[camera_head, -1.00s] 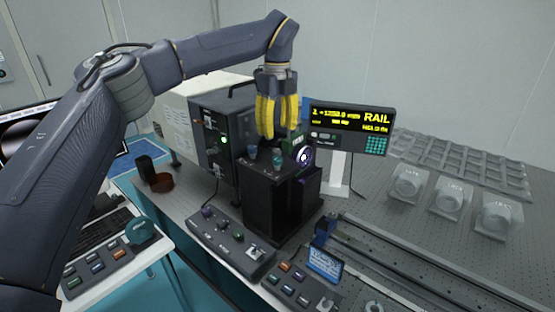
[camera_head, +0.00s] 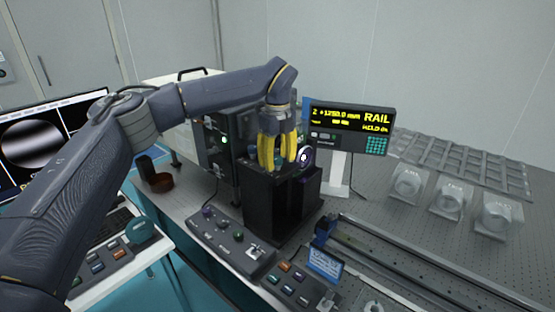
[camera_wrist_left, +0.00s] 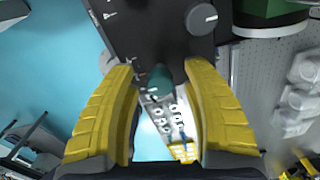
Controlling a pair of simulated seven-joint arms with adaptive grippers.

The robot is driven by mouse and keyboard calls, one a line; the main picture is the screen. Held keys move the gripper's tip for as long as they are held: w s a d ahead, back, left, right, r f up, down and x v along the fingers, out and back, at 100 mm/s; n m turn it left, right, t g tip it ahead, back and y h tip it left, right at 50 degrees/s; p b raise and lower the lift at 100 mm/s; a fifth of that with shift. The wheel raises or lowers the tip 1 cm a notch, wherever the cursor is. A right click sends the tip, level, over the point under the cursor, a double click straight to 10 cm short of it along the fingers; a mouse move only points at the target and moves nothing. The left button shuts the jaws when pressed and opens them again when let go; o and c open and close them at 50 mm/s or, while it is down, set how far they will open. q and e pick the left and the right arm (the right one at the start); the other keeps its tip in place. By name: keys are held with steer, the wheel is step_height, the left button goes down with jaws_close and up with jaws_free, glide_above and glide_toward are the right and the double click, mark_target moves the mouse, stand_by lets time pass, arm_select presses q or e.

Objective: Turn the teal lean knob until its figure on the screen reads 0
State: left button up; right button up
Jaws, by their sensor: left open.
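A teal knob (camera_wrist_left: 153,80) shows in the left wrist view, between the two yellow fingers of my left gripper (camera_wrist_left: 155,72), with a gap on both sides. It stands on the top of a black box (camera_head: 268,208). In the head view my left gripper (camera_head: 277,167) is open, pointing down at the box top, and its fingers hide the knobs there. The screen (camera_head: 38,142) at the far left shows a grey banded image; its figures are too small or covered to read. My right gripper is in neither view.
A dark grey knob (camera_wrist_left: 202,18) shows near the teal one in the wrist view. A round dark mount (camera_head: 304,157) stands right beside the fingers. A RAIL readout (camera_head: 350,128) stands behind. A knob panel (camera_head: 228,238) lies in front of the box.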

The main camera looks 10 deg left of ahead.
arm_select(q)
jaws_close()
stand_by(0.3)
steer(key=shift+w+m, duration=0.1)
steer(key=shift+m, duration=0.3)
stand_by(0.5)
steer(key=m, duration=0.3)
steer(key=shift+a+r+m, duration=0.1)
steer(key=shift+m, duration=0.3)
steer(key=m, duration=0.9)
steer(key=shift+m, duration=1.9)
